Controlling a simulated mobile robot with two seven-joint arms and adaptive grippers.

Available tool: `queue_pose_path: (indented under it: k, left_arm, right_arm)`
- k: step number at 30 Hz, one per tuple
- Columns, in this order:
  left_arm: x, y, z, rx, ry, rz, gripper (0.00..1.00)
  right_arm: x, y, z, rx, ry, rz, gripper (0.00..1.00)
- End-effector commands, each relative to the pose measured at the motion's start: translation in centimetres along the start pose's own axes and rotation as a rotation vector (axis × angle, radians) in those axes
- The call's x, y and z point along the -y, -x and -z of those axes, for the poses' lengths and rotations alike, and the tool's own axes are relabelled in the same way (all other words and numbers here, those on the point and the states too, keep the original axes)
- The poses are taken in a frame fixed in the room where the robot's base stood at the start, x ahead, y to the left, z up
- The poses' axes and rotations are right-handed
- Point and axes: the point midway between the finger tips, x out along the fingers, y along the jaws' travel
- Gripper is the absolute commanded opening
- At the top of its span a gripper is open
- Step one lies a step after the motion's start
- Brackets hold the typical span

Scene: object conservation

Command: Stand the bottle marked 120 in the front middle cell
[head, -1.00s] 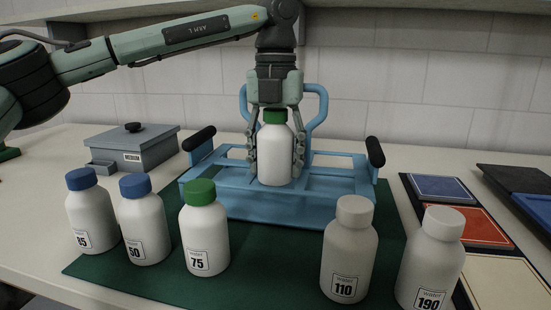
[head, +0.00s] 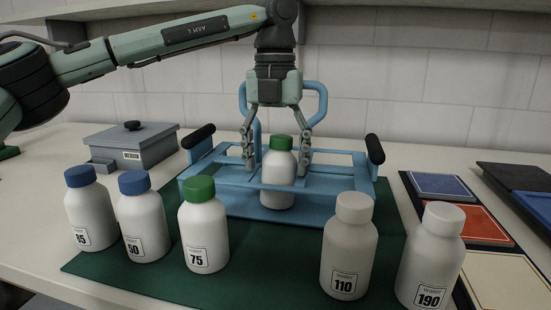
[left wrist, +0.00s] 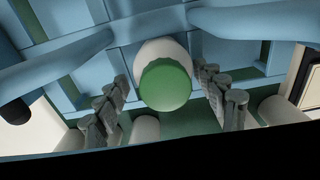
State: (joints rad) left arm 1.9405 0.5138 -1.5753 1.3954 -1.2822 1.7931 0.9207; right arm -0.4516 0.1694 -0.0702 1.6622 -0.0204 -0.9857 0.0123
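A white bottle with a green cap (head: 280,168) stands upright in the front middle cell of the blue carrier (head: 235,200). The carrier's front rail crosses in front of its lower body, and no label shows on it, so I cannot read a number. My left gripper (head: 277,165) is open above the carrier, with one finger on each side of the bottle and gaps between. In the left wrist view the green cap (left wrist: 165,84) lies between the spread fingers (left wrist: 162,97). My right gripper is not in view.
Bottles marked 85 (head: 90,215), 50 (head: 143,225), 75 (head: 204,235), 110 (head: 348,255) and 190 (head: 430,265) stand in front of the carrier. A grey lidded box (head: 140,147) is at the back left. Coloured squares (head: 470,222) lie right. The green mat's (head: 270,265) front middle is clear.

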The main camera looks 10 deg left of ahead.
Motion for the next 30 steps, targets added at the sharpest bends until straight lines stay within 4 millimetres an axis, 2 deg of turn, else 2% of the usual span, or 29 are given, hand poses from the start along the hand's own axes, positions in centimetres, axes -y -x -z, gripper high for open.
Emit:
queue_pose_path:
  k: [1,12,17,20,24,30]
  left_arm:
    - [-0.1,-0.7,0.3,-0.015,-0.005,-0.009,0.74]
    - [0.0,-0.5,0.4,-0.020,-0.007,-0.011,0.74]
    - [0.0,0.7,0.3,-0.018,-0.006,-0.011,0.74]
    - [0.1,3.1,0.2,-0.011,-0.006,-0.007,0.74]
    - [0.1,6.8,0.1,-0.008,-0.004,-0.005,0.74]
    - [0.1,10.8,0.1,-0.007,-0.004,-0.004,0.74]
  right_arm:
    - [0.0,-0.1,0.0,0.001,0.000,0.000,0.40]
    - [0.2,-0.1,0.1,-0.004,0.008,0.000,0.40]
    - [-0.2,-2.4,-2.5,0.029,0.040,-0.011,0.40]
    - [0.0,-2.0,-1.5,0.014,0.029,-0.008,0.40]
    - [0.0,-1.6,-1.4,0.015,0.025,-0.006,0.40]
    - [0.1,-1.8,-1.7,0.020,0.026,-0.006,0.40]
